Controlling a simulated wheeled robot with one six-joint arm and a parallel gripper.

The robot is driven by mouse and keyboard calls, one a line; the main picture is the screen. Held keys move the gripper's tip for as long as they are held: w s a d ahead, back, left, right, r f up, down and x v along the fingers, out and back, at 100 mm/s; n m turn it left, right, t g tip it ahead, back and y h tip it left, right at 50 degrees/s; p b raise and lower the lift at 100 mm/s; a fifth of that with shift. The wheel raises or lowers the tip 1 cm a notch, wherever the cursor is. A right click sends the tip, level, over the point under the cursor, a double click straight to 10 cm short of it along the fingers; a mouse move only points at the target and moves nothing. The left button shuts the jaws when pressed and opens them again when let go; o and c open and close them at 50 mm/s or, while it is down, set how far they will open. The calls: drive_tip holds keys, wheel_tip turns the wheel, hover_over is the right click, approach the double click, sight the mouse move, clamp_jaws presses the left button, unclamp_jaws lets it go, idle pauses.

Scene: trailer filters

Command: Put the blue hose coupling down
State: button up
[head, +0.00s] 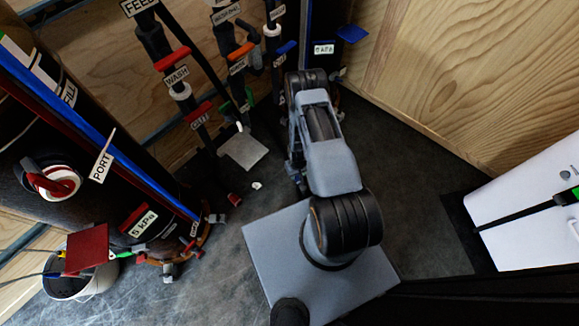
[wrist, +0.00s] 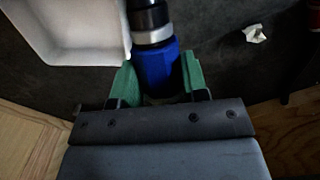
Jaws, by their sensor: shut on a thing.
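The blue hose coupling (wrist: 155,68) is between the two green fingers of my gripper (wrist: 157,85) in the wrist view. My gripper is shut on it. A grey ring (wrist: 153,36) and a black section (wrist: 147,14) continue from the coupling to the picture's top edge. The coupling appears over a dark floor, and I cannot tell whether it touches the floor. In the head view I cannot make out the coupling or my fingers; my own arm covers much of that area.
A white tray (wrist: 75,35) is close left of the coupling. A crumpled white scrap (wrist: 256,34) lies to the right. In the head view, labelled pipes stand at the back, a large dark tank (head: 85,195) at left, a white bucket (head: 80,283) below it, and a white case (head: 530,205) at right.

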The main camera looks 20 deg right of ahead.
drive_tip(key=w+d+f+b, duration=0.1)
drive_tip(key=w+f+b, duration=0.2)
drive_tip(key=w, duration=0.1)
drive_tip(key=w+d+f+b, duration=0.1)
drive_tip(key=w+f+b, duration=0.2)
drive_tip(key=w+f, duration=0.1)
drive_tip(key=w+d+f+b, duration=0.1)
drive_tip(key=w+f+b, duration=0.1)
drive_tip(key=w, duration=0.3)
drive_tip(key=shift+f+b, duration=0.4)
drive_tip(key=shift+f, duration=0.4)
drive_tip(key=shift+w+f+b, duration=0.15)
drive_tip(key=shift+f+b, duration=0.35)
drive_tip(key=shift+f, duration=0.4)
drive_tip(key=shift+w+f+b, duration=0.15)
drive_tip(key=shift+f+b, duration=0.3)
drive_tip(key=shift+f, duration=0.4)
drive_tip(key=shift+f, duration=0.15)
drive_tip(key=shift+f, duration=0.35)
drive_tip(key=shift+f, duration=0.1)
drive_tip(key=o, duration=1)
